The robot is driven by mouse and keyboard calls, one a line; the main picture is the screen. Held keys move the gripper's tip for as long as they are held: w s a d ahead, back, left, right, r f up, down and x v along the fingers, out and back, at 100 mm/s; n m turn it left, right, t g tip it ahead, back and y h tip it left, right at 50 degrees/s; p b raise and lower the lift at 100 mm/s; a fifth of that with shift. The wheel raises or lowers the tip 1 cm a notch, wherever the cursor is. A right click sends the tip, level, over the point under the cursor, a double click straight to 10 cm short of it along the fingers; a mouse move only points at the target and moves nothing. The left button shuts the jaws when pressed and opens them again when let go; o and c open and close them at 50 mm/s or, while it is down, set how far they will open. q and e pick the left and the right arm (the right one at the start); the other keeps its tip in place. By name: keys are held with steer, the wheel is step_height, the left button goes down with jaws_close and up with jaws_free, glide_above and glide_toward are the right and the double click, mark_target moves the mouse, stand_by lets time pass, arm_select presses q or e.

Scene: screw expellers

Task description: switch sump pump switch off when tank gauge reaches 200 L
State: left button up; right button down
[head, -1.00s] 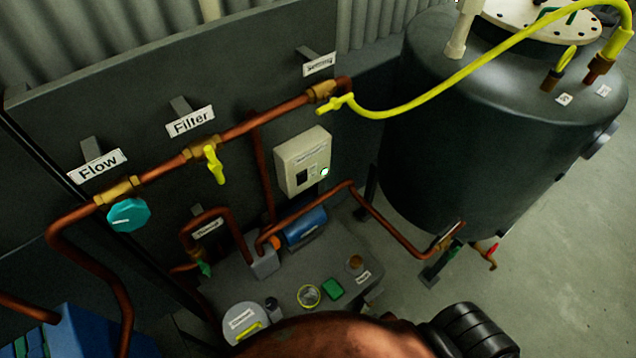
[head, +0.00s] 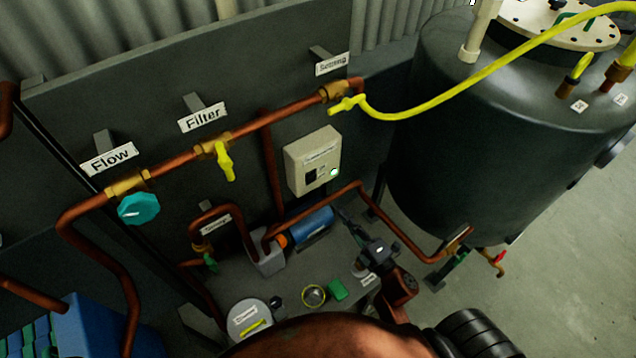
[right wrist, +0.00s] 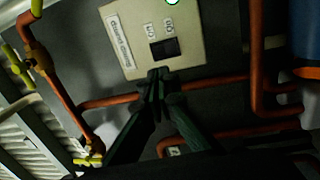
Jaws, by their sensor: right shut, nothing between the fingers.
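The sump pump switch is a dark rocker (head: 311,176) on a cream box (head: 318,150) fixed to the dark panel. A green-white light (head: 334,172) glows beside it. In the right wrist view the rocker (right wrist: 164,48) sits below two small labels; I cannot tell which side is pressed. My right gripper (head: 342,213) is shut and empty, below and right of the box. In the right wrist view its closed fingertips (right wrist: 158,76) are just below the rocker, and contact cannot be told. The dark tank (head: 490,140) stands at right; no readable tank gauge shows. My left gripper is out of view.
A copper pipe (head: 330,195) runs below the box, close to my right gripper. A blue pump (head: 310,224) lies behind it on the grey bench. A yellow hose (head: 440,112) crosses in front of the tank. Yellow valve handles (head: 226,162) stick out above left.

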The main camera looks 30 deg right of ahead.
steer(key=shift+a+r, duration=0.15)
glide_toward(312, 176)
steer(key=w, duration=0.4)
steer(key=w+r, duration=0.1)
steer(key=w, duration=0.1)
steer(key=shift+w+a, duration=0.3)
steer(key=shift+w, duration=0.1)
